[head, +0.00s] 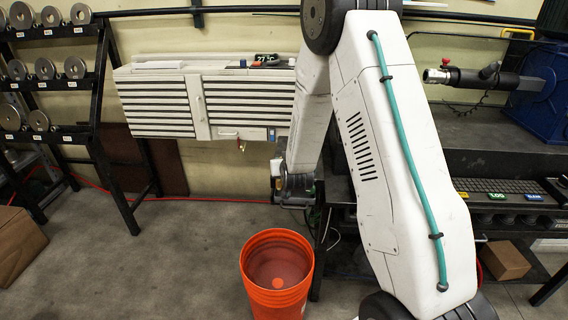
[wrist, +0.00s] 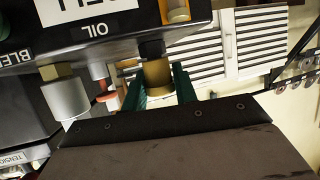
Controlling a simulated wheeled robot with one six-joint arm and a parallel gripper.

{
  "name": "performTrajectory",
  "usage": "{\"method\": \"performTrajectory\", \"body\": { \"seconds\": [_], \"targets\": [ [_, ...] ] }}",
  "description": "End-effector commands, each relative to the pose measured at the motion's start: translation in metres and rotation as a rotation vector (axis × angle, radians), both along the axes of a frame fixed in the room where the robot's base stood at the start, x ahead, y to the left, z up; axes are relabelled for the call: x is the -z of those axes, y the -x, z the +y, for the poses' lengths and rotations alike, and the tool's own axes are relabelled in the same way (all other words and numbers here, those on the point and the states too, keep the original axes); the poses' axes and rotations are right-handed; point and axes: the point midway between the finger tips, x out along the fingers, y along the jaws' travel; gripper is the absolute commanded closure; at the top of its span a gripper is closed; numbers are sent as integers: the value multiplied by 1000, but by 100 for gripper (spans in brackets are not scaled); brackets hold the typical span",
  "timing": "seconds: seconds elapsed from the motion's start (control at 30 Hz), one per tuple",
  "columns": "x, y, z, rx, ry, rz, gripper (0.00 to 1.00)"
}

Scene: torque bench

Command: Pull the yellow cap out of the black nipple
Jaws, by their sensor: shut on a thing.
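The yellow cap (wrist: 158,74) is in the wrist view, between the two green fingers of my gripper (wrist: 159,84), which is shut on it. The black nipple (wrist: 151,48) shows just above the cap, under the edge of a dark panel with an OIL label. The cap appears to meet the nipple; I cannot tell how deep it sits. In the head view my gripper (head: 277,186) is left of the bench, above and behind the orange bucket; the cap and nipple cannot be made out there.
A white cap (wrist: 66,96) on a brass-coloured nipple is to the left in the wrist view. Another yellowish fitting (wrist: 178,10) is above right. An orange bucket (head: 250,262) stands on the floor below my arm. A white drawer cabinet (head: 160,103) is on the back wall.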

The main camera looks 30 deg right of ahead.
Motion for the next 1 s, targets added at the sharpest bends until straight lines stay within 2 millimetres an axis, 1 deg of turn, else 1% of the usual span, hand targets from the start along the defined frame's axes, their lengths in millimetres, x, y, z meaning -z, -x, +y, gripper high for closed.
{"method": "performTrajectory", "body": {
  "seconds": [0.1,1.0],
  "targets": [
    [-7,-1,0,0,1,-5,100],
    [-43,-1,0,0,1,-4,100]
  ]
}}
